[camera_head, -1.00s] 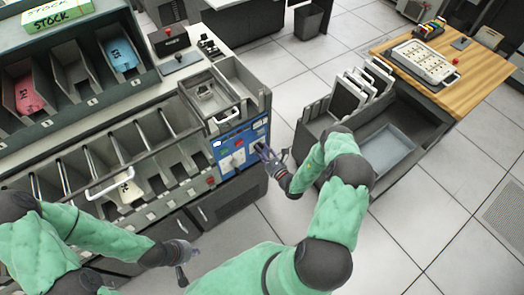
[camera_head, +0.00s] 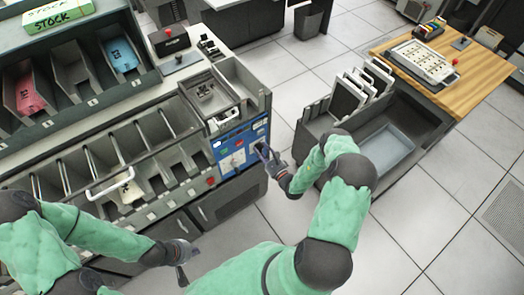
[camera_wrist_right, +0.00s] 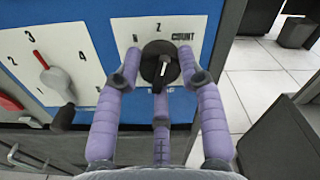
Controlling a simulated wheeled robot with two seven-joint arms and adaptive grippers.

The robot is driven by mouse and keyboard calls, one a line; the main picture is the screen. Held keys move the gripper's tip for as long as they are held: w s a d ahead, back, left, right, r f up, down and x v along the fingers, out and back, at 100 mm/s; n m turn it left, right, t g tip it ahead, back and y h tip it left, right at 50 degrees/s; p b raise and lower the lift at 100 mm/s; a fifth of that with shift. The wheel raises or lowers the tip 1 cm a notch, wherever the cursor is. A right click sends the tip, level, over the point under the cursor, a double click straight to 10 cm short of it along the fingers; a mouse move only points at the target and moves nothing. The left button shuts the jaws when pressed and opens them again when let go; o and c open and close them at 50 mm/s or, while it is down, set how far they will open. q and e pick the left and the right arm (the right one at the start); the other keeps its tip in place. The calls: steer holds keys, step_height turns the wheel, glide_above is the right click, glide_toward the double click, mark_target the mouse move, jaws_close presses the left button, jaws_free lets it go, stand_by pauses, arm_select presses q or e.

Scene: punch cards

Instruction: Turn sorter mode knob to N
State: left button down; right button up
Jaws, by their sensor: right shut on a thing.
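The sorter's mode knob (camera_wrist_right: 152,60) is a round black dial with a bar handle and a white line, on a white plate in the right wrist view. The line points up and slightly right, toward the upper middle label. COUNT stands at the upper right; the small label at the upper left is partly hidden. My right gripper (camera_wrist_right: 160,77) has its purple fingers shut on the knob, with tips at its left, right and lower side. In the head view my right gripper (camera_head: 264,154) hides most of the knob. My left gripper (camera_head: 183,262) hangs away from the panel; its finger opening is unclear.
A numbered dial with a grey lever (camera_wrist_right: 58,82) sits left of the knob on the blue panel (camera_head: 219,146). Card bins (camera_head: 150,180) line the sorter's front. A dark rack (camera_head: 420,120) with a grey tray stands right of my right arm. Floor between is clear.

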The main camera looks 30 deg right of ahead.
steer(key=n, duration=1.1)
steer(key=shift+n, duration=0.4)
stand_by(0.3)
steer(key=o, duration=1.2)
steer(key=shift+c, duration=0.2)
steer(key=s, duration=1.2)
steer(key=shift+d, duration=0.45)
